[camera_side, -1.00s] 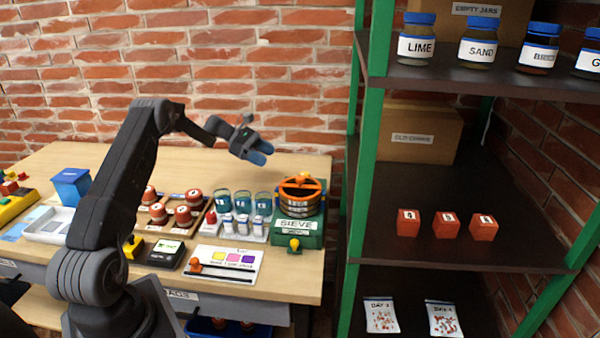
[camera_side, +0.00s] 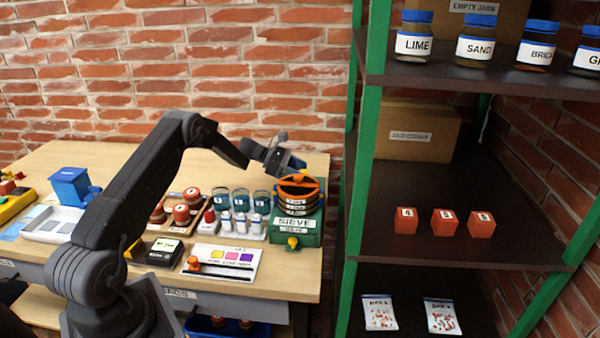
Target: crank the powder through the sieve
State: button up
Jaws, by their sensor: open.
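The sieve (camera_side: 296,203) stands at the right end of the wooden table, a stack of dark rings with orange trim on a green base (camera_side: 296,232) labelled SIEVE. A yellow knob (camera_side: 292,243) sticks out at the front of the base. My gripper (camera_side: 298,163) is open and empty. It is close above the sieve's orange top, partly covering it; I cannot tell whether it touches. Any crank handle on top is hidden behind my gripper or too small to tell. No powder can be made out.
Several blue-topped glasses (camera_side: 241,200) and small white containers (camera_side: 241,224) stand just left of the sieve. Red-capped jars (camera_side: 181,214) sit in a wooden tray. A small scale (camera_side: 166,251) and a colour card (camera_side: 224,261) lie in front. A green shelf post (camera_side: 366,200) rises to the right.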

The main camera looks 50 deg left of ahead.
jog(key=shift+w+d+f, duration=0.1)
jog(key=shift+w+d, duration=0.15)
jog(key=shift+c, duration=0.2)
jog(key=c, duration=0.9)
jog(key=shift+w+a+m+g+h, duration=0.1)
jog(key=shift+w+m+g+h, duration=0.1)
jog(key=shift+m+g+h, duration=1.25)
jog(key=shift+m+g+y, duration=0.25)
jog(key=shift+m+g, duration=0.5)
jog(key=shift+g, duration=0.1)
jog(key=o, duration=0.9)
jog(key=shift+s, duration=0.1)
jog(key=shift+o, duration=0.2)
notch_tip(320, 180, up, 4)
jog(key=shift+r, duration=0.25)
jog(key=s+a+r, duration=0.6)
jog(key=s+a, duration=0.1)
jog(key=s, duration=0.2)
jog(key=shift+a+r, duration=0.2)
jog(key=shift+r, duration=0.05)
